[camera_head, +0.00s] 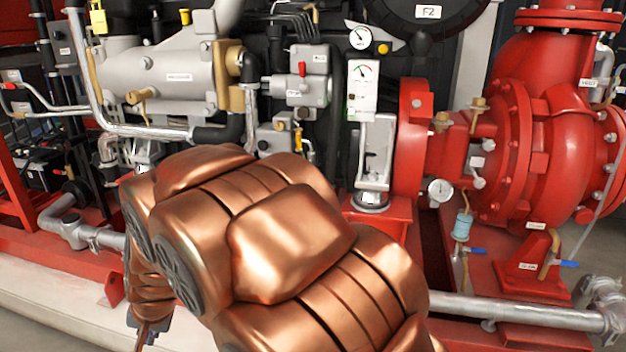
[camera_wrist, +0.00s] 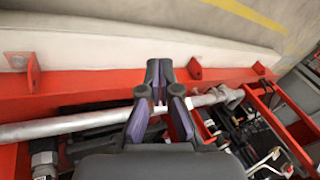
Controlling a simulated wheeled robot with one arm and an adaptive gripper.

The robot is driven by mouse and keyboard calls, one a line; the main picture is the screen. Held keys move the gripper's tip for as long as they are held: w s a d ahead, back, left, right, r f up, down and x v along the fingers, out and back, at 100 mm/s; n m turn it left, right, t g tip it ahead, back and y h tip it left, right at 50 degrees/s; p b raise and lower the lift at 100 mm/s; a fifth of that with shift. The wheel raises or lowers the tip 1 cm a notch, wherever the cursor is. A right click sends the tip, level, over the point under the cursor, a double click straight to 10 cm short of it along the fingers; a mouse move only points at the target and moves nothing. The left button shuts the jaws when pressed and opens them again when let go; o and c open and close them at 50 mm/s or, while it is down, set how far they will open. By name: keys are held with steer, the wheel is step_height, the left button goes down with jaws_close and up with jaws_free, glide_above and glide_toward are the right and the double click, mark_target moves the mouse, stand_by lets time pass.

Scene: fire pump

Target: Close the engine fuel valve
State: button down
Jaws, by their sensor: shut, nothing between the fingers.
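I cannot tell which part is the engine fuel valve, as the labels are too small to read. Small handles in the head view include a red one (camera_head: 302,68) on a grey block, a yellow one (camera_head: 298,138) below it, and another yellow one (camera_head: 185,16) at the top. My gripper (camera_wrist: 159,70) is shut and empty in the wrist view, its dark fingertips together over the red base rail and a grey pipe. In the head view only a dark bit of it shows at the lower left, apart from these handles. My copper arm hides the middle of the machine.
A red pump (camera_head: 550,130) stands at the right, with blue-handled valves (camera_head: 570,263) low beside it. A grey cylinder (camera_head: 150,72) is at upper left. A grey pipe (camera_wrist: 70,124) runs along the red rail (camera_wrist: 105,82). Pale floor (camera_wrist: 200,15) lies outside the rail.

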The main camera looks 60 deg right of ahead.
steer(key=w+d+r+m+t+h, duration=0.35)
steer(key=w+d+m, duration=0.35)
steer(key=w+d, duration=0.45)
steer(key=w+d+r+m+h, duration=0.15)
steer(key=d+m+h, duration=0.45)
steer(key=d, duration=0.9)
steer(key=s+d+r+m+g+h, duration=0.2)
steer(key=s+d+m+g+h, duration=0.2)
steer(key=d, duration=0.5)
steer(key=s+d+r+m+g+h, duration=0.3)
steer(key=s+d+m+g+h, duration=0.1)
steer(key=s+d+m, duration=0.5)
steer(key=shift+s+d+r+h+p, duration=0.25)
steer(key=shift+s+h+p, duration=0.2)
steer(key=shift+h, duration=0.3)
steer(key=shift+d, duration=0.1)
steer(key=shift+w+d+b, duration=0.15)
steer(key=shift+d+b, duration=1.05)
steer(key=shift+d, duration=3.65)
